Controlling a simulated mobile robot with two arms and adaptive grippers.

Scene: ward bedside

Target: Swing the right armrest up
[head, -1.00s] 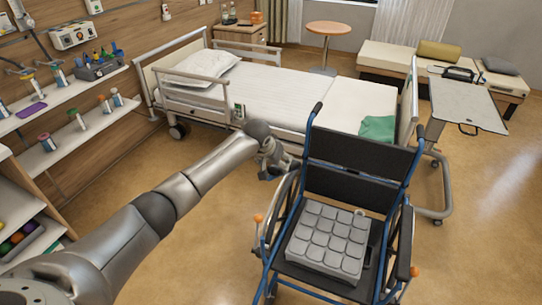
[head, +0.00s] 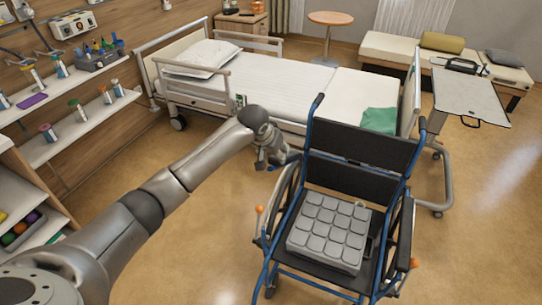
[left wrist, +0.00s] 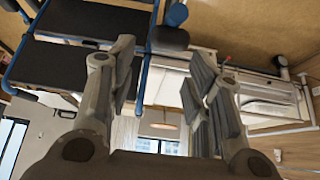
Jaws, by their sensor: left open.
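The blue-framed wheelchair (head: 362,148) faces me, with a black backrest and a grey segmented cushion (head: 328,230) on its seat. Its right armrest is on the picture's left side; I cannot clearly make out its pad in the head view. My left gripper (head: 278,158) is beside the backrest on that side, near the top of the wheel (head: 284,200). In the left wrist view the left gripper (left wrist: 165,80) has its fingers spread, with nothing held between them. A dark rounded pad (left wrist: 168,38) and blue tube show beyond them; contact cannot be told. My right gripper is out of view.
The bed (head: 285,85) stands behind the wheelchair. An overbed table (head: 468,98) is at the right. Shelves (head: 85,120) with bottles line the left wall. The other armrest (head: 405,228) is on the picture's right. Floor is clear at the right.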

